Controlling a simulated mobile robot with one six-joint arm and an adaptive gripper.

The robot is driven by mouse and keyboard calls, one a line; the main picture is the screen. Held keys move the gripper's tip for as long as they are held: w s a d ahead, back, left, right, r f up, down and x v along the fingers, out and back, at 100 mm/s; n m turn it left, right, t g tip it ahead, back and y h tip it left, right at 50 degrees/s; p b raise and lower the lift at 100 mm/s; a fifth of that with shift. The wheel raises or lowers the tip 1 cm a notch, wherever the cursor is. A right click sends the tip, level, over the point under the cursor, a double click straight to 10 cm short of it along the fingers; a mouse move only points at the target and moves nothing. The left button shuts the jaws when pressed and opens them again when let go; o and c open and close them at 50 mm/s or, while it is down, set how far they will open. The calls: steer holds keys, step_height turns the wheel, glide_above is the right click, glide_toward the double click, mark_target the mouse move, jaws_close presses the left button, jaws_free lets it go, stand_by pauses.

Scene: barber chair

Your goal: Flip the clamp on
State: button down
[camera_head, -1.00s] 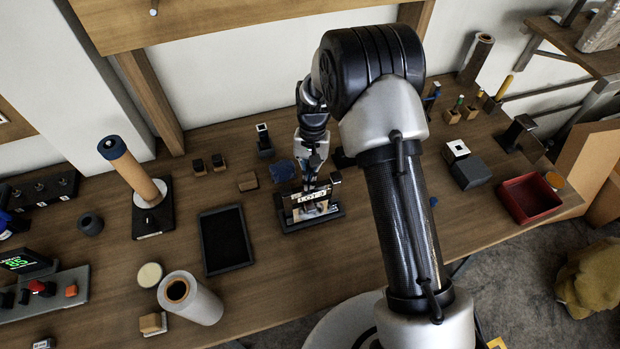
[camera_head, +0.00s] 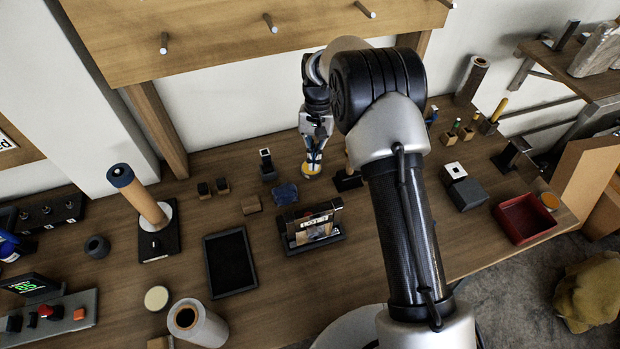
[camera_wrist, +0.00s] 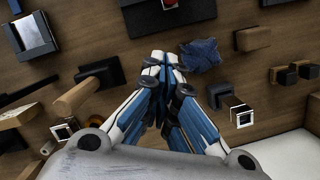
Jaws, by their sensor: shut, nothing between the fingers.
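My gripper (camera_head: 313,168) points down at the back of the wooden bench, its fingers together and empty; it also shows in the wrist view (camera_wrist: 165,65). To its right stands a black block (camera_head: 347,181) with a tan handle-like bar beside it, partly hidden by my arm. In the wrist view the black block (camera_wrist: 101,74) and the tan bar (camera_wrist: 76,97) lie left of my fingers, apart from them. In front of my gripper is a black fixture (camera_head: 296,246) holding a plate marked LOT (camera_head: 315,224). I cannot tell for sure which part is the clamp.
A blue cloth (camera_head: 285,194) and a small wooden block (camera_head: 251,205) lie left of my gripper. A black tray (camera_head: 230,264) lies front left, and a red tray (camera_head: 524,218) at the right. A pegged wooden board (camera_head: 250,30) hangs above.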

steer(key=b+x, duration=0.2)
steer(key=x, duration=0.7)
steer(key=shift+s+f+b, duration=0.25)
steer(key=shift+b, duration=0.1)
steer(key=s, duration=0.2)
steer(key=shift+s+a+f, duration=0.25)
steer(key=shift+s+f, duration=0.1)
steer(key=shift+f, duration=0.05)
steer(key=shift+s+a+f+b, duration=0.15)
steer(key=shift+s+b, duration=0.2)
steer(key=shift+s, duration=0.25)
